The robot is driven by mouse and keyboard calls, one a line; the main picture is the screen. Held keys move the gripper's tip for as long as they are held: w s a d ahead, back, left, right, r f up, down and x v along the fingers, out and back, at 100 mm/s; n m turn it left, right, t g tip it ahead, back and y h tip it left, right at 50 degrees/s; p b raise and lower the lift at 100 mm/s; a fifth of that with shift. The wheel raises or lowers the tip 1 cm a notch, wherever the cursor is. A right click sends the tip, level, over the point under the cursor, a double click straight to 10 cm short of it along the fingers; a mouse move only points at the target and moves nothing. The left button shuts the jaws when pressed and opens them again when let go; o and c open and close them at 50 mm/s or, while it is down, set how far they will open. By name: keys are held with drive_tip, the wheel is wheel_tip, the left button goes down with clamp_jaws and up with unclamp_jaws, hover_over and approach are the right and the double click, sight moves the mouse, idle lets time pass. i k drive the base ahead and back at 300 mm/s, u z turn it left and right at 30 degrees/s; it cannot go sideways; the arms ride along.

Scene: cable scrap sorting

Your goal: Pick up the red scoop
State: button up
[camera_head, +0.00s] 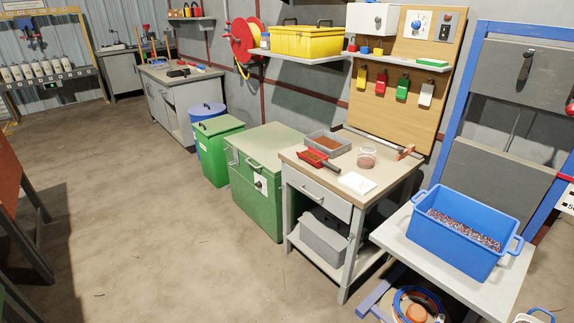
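The red scoop (312,156) lies on the top of a small workbench (300,166) right of the middle of the head view. A dark part, likely its handle, extends to its right. It sits in front of a grey tray (345,147) holding brown material; I cannot tell whether they touch. A clear round container (366,157) with reddish-brown contents stands to the right of the scoop. My gripper is not in view.
A white pad (357,183) lies at the bench's front right. A blue crate (440,243) of shredded scrap stands on a table to the right. Green cabinets and bins (215,150) stand left of the bench. The concrete floor (150,230) in front is mostly clear.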

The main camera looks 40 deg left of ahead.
sight(316, 158)
drive_tip(key=u, duration=1.3)
